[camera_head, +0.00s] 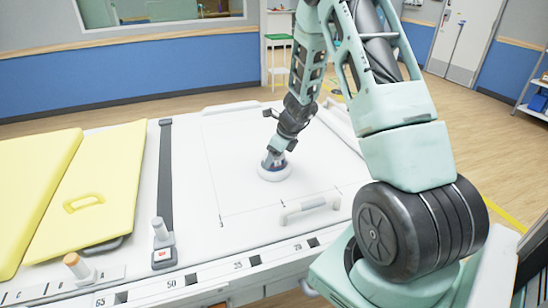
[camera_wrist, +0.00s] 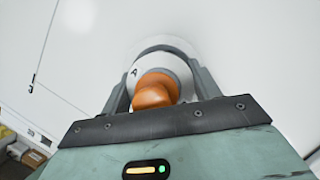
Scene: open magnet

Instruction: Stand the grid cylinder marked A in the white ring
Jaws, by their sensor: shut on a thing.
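My gripper (camera_head: 275,158) is low over the white table, pointing down. In the wrist view my gripper (camera_wrist: 163,78) is shut on the grid cylinder, whose orange knob (camera_wrist: 155,90) and pale top with a letter A (camera_wrist: 134,72) show between the fingers. The white ring (camera_head: 274,174) lies on the table directly under my gripper, and the cylinder's lower end appears to be inside or just over it. The fingers and knob hide most of the cylinder, so I cannot tell if it rests on the bottom.
A yellow pad (camera_head: 95,185) with a handle lies at left. A dark strap (camera_head: 165,180) runs beside it. Another orange-topped peg (camera_head: 75,265) stands at the front left edge, and a pale post (camera_head: 160,232) near the strap. A white handle (camera_head: 309,208) is just in front of the ring.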

